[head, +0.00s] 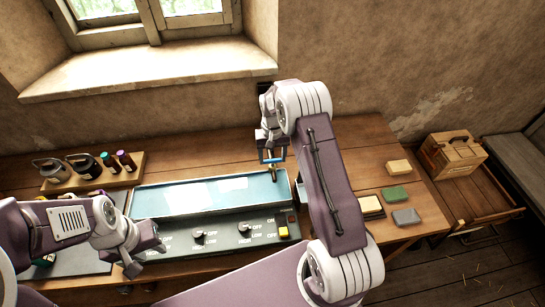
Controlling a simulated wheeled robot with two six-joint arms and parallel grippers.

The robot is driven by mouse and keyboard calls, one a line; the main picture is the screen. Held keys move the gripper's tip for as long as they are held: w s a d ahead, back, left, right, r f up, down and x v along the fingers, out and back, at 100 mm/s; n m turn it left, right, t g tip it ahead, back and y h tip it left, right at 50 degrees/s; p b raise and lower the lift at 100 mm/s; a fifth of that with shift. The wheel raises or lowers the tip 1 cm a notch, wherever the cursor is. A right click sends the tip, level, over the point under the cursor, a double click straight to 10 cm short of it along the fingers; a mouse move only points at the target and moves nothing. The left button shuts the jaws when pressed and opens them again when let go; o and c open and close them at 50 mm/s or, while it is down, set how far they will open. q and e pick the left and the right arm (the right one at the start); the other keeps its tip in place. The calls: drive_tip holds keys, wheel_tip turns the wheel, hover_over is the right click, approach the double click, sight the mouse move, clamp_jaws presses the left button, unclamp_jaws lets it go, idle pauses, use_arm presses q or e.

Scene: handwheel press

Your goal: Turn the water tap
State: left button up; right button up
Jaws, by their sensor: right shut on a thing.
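The water tap (273,170) is a small brass tap with a blue handle (270,161). It stands at the back right corner of a blue-green basin (215,196). My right gripper (271,153) comes down over the tap from behind and is shut on the blue handle. Its fingers hide part of the handle. My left gripper (160,246) is over the left part of the control panel in front of the basin, away from the tap. Whether its jaws are open is unclear.
The dark green panel (221,236) has knobs and a yellow switch (283,232). A wooden rack (95,181) with dark containers stands at left. Soap-like blocks (397,194) lie at right, near a wooden crate (455,152). The wall and window sill (150,70) bound the back.

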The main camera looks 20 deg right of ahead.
drive_tip(key=shift+w, duration=0.1)
drive_tip(key=o, duration=1.4)
drive_tip(key=shift+r, duration=0.35)
wheel_tip(320, 180, up, 8)
drive_tip(key=b, duration=0.2)
drive_tip(key=shift+r+b, duration=0.2)
drive_tip(key=shift+b, duration=0.1)
